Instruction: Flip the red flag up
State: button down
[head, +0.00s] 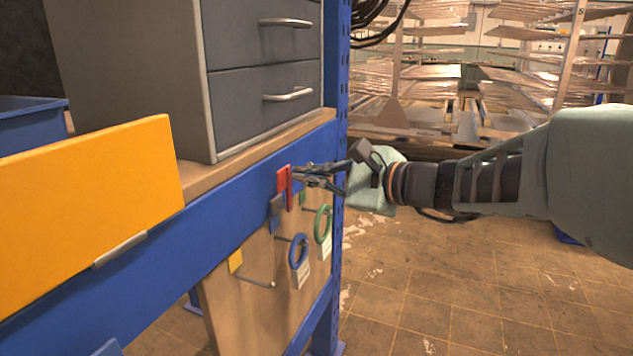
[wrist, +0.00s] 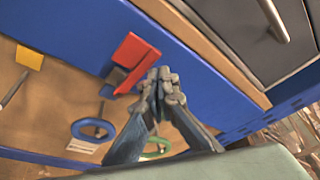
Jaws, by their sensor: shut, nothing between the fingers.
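The red flag (head: 284,187) is a small red plate on the blue beam at the front of the bench. It also shows in the wrist view (wrist: 135,60), just beyond and to the left of the fingertips. A small grey-blue piece (head: 277,211) sits beside it, lower left. My gripper (head: 297,175) is shut and empty, its tips right at the flag in the head view. In the wrist view my gripper (wrist: 158,80) has its fingers together close to the flag's edge; I cannot tell whether they touch it.
A grey drawer cabinet (head: 265,92) stands above. A large yellow panel (head: 85,215) is at left. Floor at right is open.

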jog(key=shift+s+a, duration=0.3)
dwell(0.5)
